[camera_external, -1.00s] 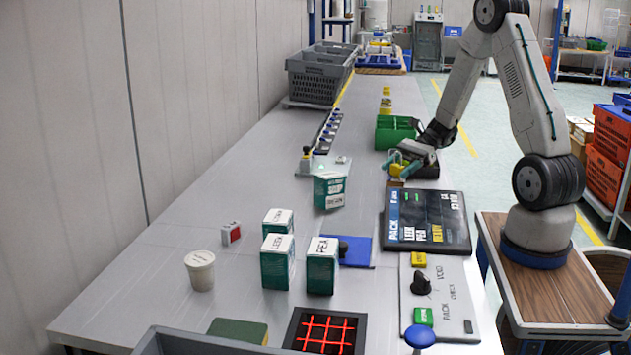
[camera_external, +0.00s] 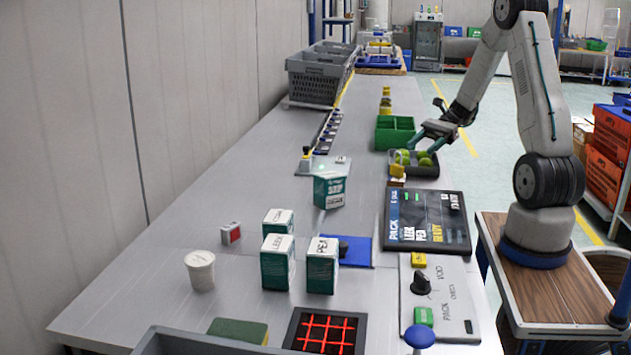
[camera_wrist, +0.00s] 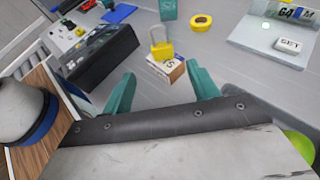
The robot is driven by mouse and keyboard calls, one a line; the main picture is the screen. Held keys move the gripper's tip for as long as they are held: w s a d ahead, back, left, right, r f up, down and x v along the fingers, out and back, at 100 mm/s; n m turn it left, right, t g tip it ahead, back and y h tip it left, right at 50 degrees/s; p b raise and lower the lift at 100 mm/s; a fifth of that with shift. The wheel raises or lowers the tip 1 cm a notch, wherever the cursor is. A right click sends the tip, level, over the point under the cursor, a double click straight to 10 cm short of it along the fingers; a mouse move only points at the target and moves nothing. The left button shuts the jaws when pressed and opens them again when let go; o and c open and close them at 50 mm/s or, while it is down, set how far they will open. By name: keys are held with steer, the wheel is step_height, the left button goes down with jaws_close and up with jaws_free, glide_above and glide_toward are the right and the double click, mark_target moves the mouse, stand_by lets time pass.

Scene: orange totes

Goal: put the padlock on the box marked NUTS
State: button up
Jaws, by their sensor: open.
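A yellow padlock (camera_wrist: 161,45) stands upright at the small cardboard box (camera_wrist: 174,68) in the wrist view. The box has a white label whose letters I can read only in part. In the external view the yellow padlock (camera_external: 397,170) appears to rest on top of the box (camera_external: 397,182), in front of a dark tray. My gripper (camera_external: 419,139) is open and empty, above and behind the box. In the wrist view my gripper's (camera_wrist: 161,86) green fingers are spread apart, with the padlock and box beyond their tips.
The dark tray (camera_external: 427,170) holds green balls (camera_external: 424,158). A green bin (camera_external: 393,132) stands behind it, and a black display panel (camera_external: 427,222) lies in front. Several cartons, including one marked LEEK (camera_external: 277,264), stand nearer the camera. The table's left side is mostly clear.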

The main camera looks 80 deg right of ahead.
steer(key=w+a+r+n+g+h, duration=0.1)
steer(key=a+r+n+g, duration=0.25)
steer(key=a, duration=0.35)
steer(key=w+a+r+n+g, duration=0.1)
steer(key=a+r+n+g, duration=0.1)
steer(key=a+n, duration=0.35)
steer(key=w+a+r+n+g+h, duration=0.1)
steer(key=a+r+n+g, duration=0.15)
steer(key=a, duration=0.55)
steer(key=s+a+r+n+h, duration=0.3)
steer(key=s+a+n+h, duration=0.4)
steer(key=s+a+n, duration=0.4)
steer(key=a+n, duration=0.2)
steer(key=n, duration=0.2)
steer(key=shift+r+h, duration=0.25)
steer(key=shift+h, duration=0.05)
steer(key=shift+a, duration=0.1)
